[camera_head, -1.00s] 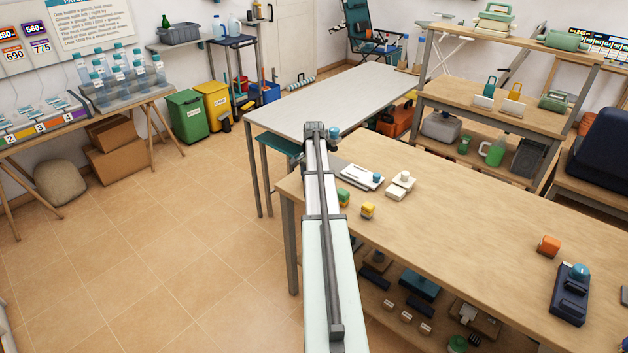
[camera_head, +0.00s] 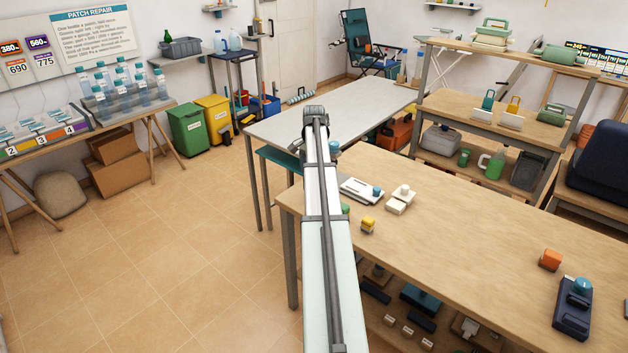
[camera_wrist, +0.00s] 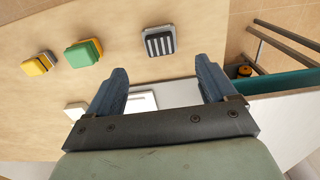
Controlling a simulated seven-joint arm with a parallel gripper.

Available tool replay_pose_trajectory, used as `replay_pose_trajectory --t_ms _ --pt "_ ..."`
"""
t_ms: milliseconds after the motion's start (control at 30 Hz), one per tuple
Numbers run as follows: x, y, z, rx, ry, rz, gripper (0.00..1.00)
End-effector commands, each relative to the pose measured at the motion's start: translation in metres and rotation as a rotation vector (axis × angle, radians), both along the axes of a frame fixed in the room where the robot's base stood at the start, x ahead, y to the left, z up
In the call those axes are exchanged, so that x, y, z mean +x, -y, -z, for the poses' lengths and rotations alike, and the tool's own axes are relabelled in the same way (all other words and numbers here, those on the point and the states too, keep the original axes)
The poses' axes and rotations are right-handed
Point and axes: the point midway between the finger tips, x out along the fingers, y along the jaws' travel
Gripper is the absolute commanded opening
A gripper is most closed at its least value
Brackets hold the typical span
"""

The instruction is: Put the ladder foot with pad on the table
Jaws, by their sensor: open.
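A small block with black and white stripes (camera_wrist: 160,41) lies on the wooden table (camera_wrist: 120,20) near its edge in the wrist view. It may be the ladder foot with pad, but I cannot be sure. In the head view my arm hides that spot. My gripper (camera_wrist: 162,66) is open and empty, with its two blue fingers apart. The striped block shows beyond and between the fingertips, not between the jaws. The wooden table also shows in the head view (camera_head: 470,225). A pale grey-white table (camera_head: 325,115) stands behind it.
A green-topped block (camera_wrist: 84,53) and a yellow block (camera_wrist: 38,64) lie left of the striped block. A white plate (camera_head: 358,188) and a white block (camera_head: 400,201) lie nearby. An orange block (camera_head: 550,260) and a dark blue device (camera_head: 573,308) sit at right. A teal stool (camera_head: 280,158) adjoins the table.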

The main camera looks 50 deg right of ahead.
Motion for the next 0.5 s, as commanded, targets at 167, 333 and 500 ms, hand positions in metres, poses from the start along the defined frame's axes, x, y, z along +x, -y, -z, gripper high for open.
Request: replay_pose_trajectory --t_ms 167,333,500 --pt "0.0 0.0 -0.013 0.0 0.0 0.0 0.84" --pt "0.0 0.0 -0.016 0.0 0.0 0.0 0.84" --pt "0.0 0.0 -0.016 0.0 0.0 0.0 0.84"
